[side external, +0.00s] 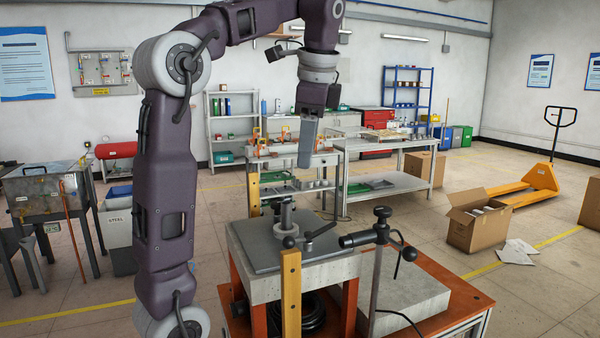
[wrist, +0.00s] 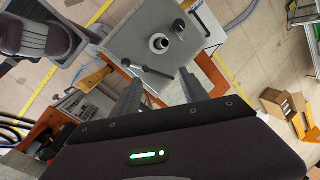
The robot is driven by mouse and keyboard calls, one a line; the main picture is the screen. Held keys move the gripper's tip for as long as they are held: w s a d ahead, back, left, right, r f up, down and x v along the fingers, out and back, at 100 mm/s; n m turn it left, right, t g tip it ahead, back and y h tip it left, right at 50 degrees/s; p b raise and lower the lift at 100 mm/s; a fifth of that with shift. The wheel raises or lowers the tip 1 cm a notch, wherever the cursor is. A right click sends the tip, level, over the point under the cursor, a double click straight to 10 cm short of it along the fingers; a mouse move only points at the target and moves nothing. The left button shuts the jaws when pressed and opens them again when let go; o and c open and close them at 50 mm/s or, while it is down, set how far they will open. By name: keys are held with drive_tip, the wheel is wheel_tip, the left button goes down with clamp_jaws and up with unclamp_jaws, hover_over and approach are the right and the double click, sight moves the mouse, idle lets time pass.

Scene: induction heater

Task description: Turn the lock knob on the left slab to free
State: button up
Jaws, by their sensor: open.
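My gripper (side external: 305,162) hangs fingers-down in the side view, well above the grey plate (side external: 252,256) on the left slab (side external: 328,272). In the wrist view my gripper (wrist: 159,82) is open, its two fingers apart and empty. A dark lever with a ball end (side external: 289,242) lies on the plate; it also shows in the wrist view (wrist: 148,69). A grey round post (side external: 286,217) stands behind it, and a small black knob (wrist: 178,26) sits beside the post (wrist: 159,43). I cannot tell for sure which part is the lock knob, or its setting.
Yellow uprights (side external: 291,294) flank the plate. A second pale slab (side external: 412,290) lies to the right. The air between my gripper and the plate looks clear.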

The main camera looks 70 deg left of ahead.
drive_tip(key=s+d+n+t+h, duration=0.1)
drive_tip(key=s+d+n+t, duration=0.3)
drive_tip(key=d, duration=0.9)
drive_tip(key=s+f, duration=0.1)
drive_tip(key=s, duration=0.2)
drive_tip(key=shift+s+d+h, duration=0.2)
drive_tip(key=shift+d+h, duration=0.15)
drive_tip(key=shift+h, duration=0.05)
drive_tip(key=s+d+f+n, duration=0.1)
drive_tip(key=s+d+f, duration=0.1)
drive_tip(key=f, duration=0.5)
drive_tip(key=s+d+f+n+t+h, duration=0.1)
drive_tip(key=s+d+f, duration=0.2)
drive_tip(key=f, duration=0.5)
drive_tip(key=shift+h, duration=0.3)
drive_tip(key=shift+f, duration=0.1)
